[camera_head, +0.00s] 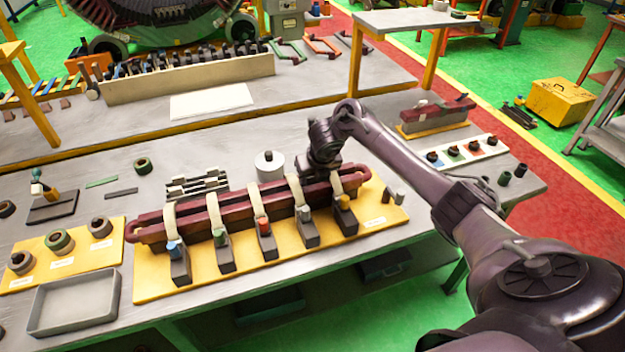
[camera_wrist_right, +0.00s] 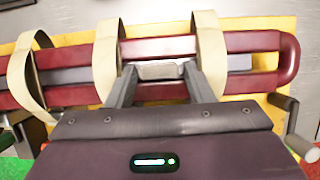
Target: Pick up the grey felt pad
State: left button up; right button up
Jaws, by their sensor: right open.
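A small light grey pad (camera_wrist_right: 160,70), which looks like the felt pad, lies on the dark red coil (camera_wrist_right: 265,42) in the right wrist view. It sits between two cream straps, over the gap between the coil's bars. My right gripper (camera_wrist_right: 160,72) is open, with one finger at each end of the pad. I cannot tell whether the fingers touch it. In the head view my right gripper (camera_head: 325,175) is low over the right part of the coil (camera_head: 200,217), and its wrist hides the pad. My left gripper is not in view.
The coil lies on a yellow board (camera_head: 150,285) with several clamp blocks along its front. A white cylinder (camera_head: 269,165) stands behind it. A grey tray (camera_head: 75,302) and a yellow board with rings (camera_head: 115,250) are at left. A dark grey strip (camera_head: 121,193) lies on the table.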

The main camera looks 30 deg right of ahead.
jog(key=shift+c, duration=0.2)
jog(key=c, duration=0.5)
jog(key=shift+c, duration=1)
jog(key=shift+r, duration=0.1)
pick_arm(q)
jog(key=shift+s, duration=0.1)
